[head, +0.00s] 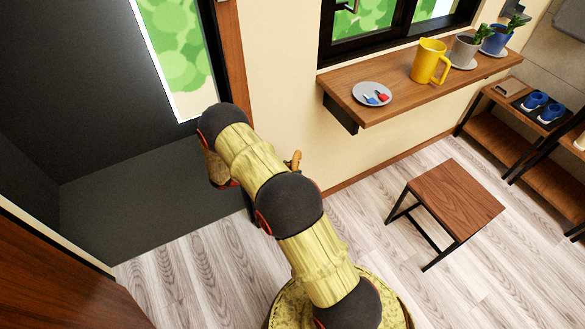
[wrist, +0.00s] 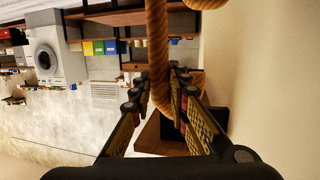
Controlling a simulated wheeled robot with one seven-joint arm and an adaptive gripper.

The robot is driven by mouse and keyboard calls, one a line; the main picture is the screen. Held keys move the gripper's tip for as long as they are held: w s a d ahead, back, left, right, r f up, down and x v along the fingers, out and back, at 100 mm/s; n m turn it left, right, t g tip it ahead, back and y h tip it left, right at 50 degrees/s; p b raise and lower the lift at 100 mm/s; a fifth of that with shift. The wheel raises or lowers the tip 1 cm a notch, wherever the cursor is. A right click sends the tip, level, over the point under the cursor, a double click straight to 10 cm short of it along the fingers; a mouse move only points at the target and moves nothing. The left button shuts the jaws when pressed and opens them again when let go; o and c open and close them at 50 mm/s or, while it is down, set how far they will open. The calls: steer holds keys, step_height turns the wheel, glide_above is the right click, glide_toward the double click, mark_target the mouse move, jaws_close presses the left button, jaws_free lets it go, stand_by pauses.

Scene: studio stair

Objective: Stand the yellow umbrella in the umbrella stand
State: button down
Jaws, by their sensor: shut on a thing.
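My gripper (wrist: 160,88) is shut on a curved, wooden-looking handle (wrist: 156,40) in the wrist view. The handle runs down between the fingers and bends round in a hook. It appears to be the umbrella's handle; no yellow canopy shows in either view. In the head view, a small orange-brown piece (head: 296,159) that looks like the handle shows just beyond my arm, near the wall corner. My arm hides most of the gripper there. I cannot make out the umbrella stand in either view.
A wall shelf (head: 400,95) holds a plate (head: 360,92), a yellow mug (head: 429,62) and potted plants. A stool (head: 455,200) stands on open wooden floor to the right. A shoe rack (head: 490,110) is beyond. A dark recess (head: 140,190) lies left of the wall corner.

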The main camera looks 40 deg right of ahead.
steer(key=c, duration=1.6)
jaws_free()
steer(key=shift+c, duration=0.2)
steer(key=shift+w+a, duration=0.1)
steer(key=v, duration=1.1)
steer(key=shift+w+a, duration=0.25)
steer(key=shift+a, duration=0.05)
steer(key=shift+r, duration=0.1)
